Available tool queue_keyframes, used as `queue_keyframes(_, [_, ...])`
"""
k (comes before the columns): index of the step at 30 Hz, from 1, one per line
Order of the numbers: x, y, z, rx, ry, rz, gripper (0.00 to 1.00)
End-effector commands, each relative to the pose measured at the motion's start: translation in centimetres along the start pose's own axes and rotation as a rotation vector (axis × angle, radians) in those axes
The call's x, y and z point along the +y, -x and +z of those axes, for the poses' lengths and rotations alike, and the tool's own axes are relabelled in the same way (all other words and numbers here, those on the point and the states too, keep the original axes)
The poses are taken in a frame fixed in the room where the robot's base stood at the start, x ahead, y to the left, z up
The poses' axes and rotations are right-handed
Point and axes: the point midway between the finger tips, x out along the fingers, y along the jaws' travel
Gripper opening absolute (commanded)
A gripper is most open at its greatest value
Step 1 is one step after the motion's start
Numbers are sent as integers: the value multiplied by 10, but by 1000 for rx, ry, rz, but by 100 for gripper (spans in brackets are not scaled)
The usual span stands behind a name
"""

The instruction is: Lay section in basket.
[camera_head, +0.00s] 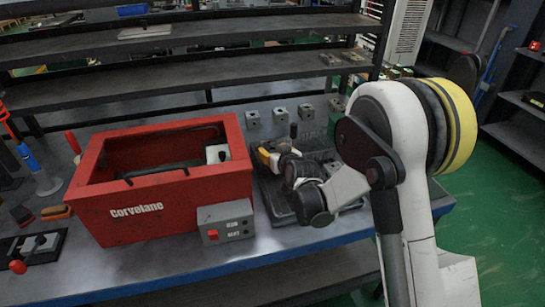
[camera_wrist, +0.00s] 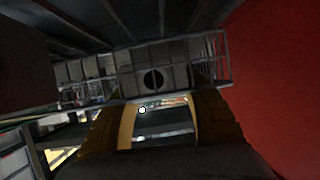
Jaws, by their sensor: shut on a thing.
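My gripper (camera_head: 268,157) has yellow fingers and is beside the right end of the red box. In the wrist view, the fingers (camera_wrist: 160,122) reach toward a grey block with a round dark hole (camera_wrist: 153,78), and they are shut on it. I take this block to be the section. In the head view the held block cannot be made out. A dark basket-like tray (camera_head: 272,201) lies right of the red box, under and around my gripper. My arm hides much of it. Whether the held block touches it cannot be told.
The red box (camera_head: 160,200) is open on top, with a small grey block (camera_head: 217,153) showing inside at its right end. Several grey blocks (camera_head: 279,115) stand in a row behind the tray. A control unit (camera_head: 226,222) is on the box's front. Shelves (camera_head: 180,72) rise behind.

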Motion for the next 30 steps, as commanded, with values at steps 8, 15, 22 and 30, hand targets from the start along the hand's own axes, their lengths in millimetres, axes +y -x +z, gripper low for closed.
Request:
queue_keyframes(8, [0,-3,8,-1,0,0,10])
queue_keyframes(15, [0,-4,13,-5,0,-1,71])
queue_keyframes(22, [0,-4,13,-6,0,-1,71])
queue_keyframes(30, [0,21,7,-5,0,-1,71])
